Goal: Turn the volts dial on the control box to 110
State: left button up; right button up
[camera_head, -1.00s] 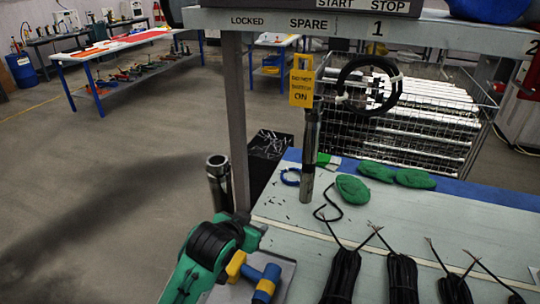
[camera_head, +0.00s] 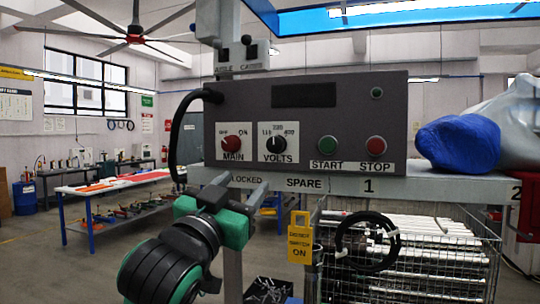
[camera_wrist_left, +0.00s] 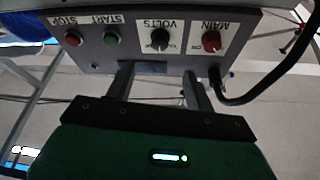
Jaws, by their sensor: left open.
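The grey control box (camera_head: 310,115) sits on the shelf in the head view. Its black volts dial (camera_head: 277,145) is on a white plate between the red main dial (camera_head: 231,143) and the start button. Which number the volts pointer marks is too small to tell. My left gripper (camera_head: 228,184) is open and empty, in front of and below the box's left part. In the left wrist view, the box appears upside down; the volts dial (camera_wrist_left: 160,40) lies beyond the open fingers (camera_wrist_left: 157,74), apart from them. My right gripper is not in view.
The green start button (camera_head: 328,145) and red stop button (camera_head: 376,146) are right of the dial. A black cable (camera_head: 178,130) loops down the box's left side. The shelf edge (camera_head: 430,187) runs below; a yellow tag (camera_head: 300,240) and black coil (camera_head: 366,243) hang under it.

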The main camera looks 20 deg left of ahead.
aim_at(273, 148)
pick_arm(q)
jog(key=p+x, duration=0.1)
jog(key=x, duration=0.3)
jog(key=p+x, duration=0.1)
jog(key=x, duration=0.3)
jog(key=p+x, duration=0.1)
jog(key=x, duration=0.3)
jog(key=shift+a+r, duration=0.1)
jog(key=shift+r, duration=0.2)
jog(key=shift+p+x, duration=0.35)
jog(key=shift+x, duration=0.45)
jog(key=shift+f, duration=0.15)
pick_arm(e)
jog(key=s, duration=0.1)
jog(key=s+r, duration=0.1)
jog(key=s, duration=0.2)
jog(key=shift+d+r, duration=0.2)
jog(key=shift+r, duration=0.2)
pick_arm(q)
jog(key=shift+c, duration=0.2)
jog(key=c, duration=0.9)
